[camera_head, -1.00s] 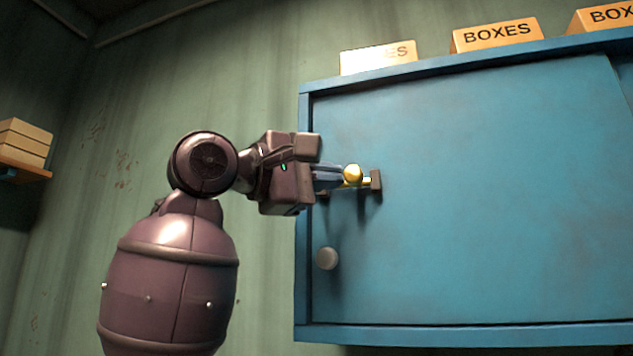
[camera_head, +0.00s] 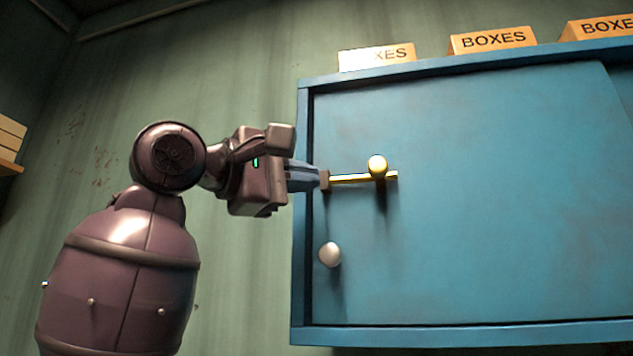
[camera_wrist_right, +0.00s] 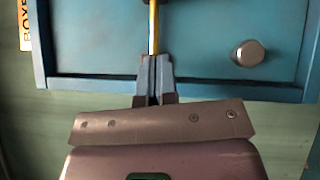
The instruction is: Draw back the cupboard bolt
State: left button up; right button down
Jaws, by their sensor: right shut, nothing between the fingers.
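The cupboard (camera_head: 500,190) is blue, with its door closed. In the right wrist view the bolt bar (camera_wrist_right: 153,30) extends straight ahead of the shut fingertips (camera_wrist_right: 155,62). My left gripper is out of view.
A round grey door knob (camera_head: 329,254) sits below the bolt; it also shows in the right wrist view (camera_wrist_right: 248,53). Several "BOXES" signs (camera_head: 492,40) stand on the cupboard top. A shelf edge (camera_head: 10,168) is at far left. Green wall lies behind my arm.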

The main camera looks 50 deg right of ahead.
pick_arm(q)
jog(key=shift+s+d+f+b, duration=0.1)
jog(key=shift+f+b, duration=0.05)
jog(key=shift+b, duration=0.45)
pick_arm(e)
jog(key=a, duration=0.8)
jog(key=shift+w+f, duration=0.3)
jog(key=shift+f, duration=0.05)
